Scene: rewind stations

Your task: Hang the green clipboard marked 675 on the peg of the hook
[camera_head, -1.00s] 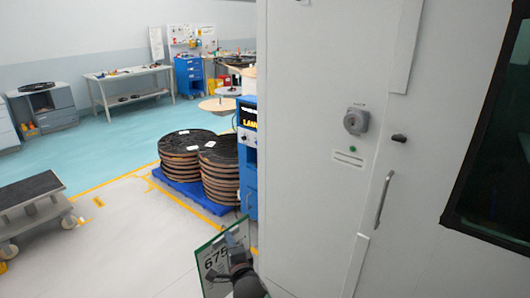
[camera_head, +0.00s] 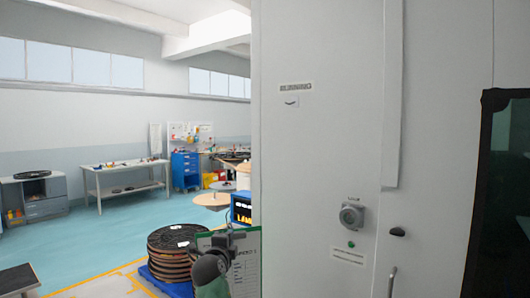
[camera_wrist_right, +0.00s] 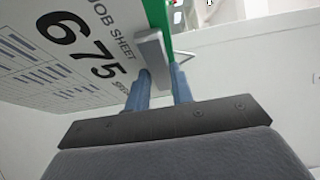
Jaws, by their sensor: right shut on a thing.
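The green clipboard marked 675 (camera_head: 246,268) is low in the head view, in front of the left edge of the pale cabinet wall. My right gripper (camera_head: 226,236) is shut on its top edge at the clip. In the right wrist view, the clipboard (camera_wrist_right: 50,75) fills the upper left with its 675 job sheet, and the gripper (camera_wrist_right: 160,82) pinches it beside the grey clip. A small white plate with a dark mark (camera_head: 291,102) is on the cabinet wall under a printed label; I cannot tell if it is the hook. My left gripper is not in view.
The large pale cabinet (camera_head: 330,150) fills the right, with a round lock (camera_head: 351,215), a dark knob (camera_head: 397,232) and a dark window (camera_head: 505,200). A stack of reels (camera_head: 172,245) stands behind the clipboard. A workbench (camera_head: 125,165) is far back left. Floor at left is open.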

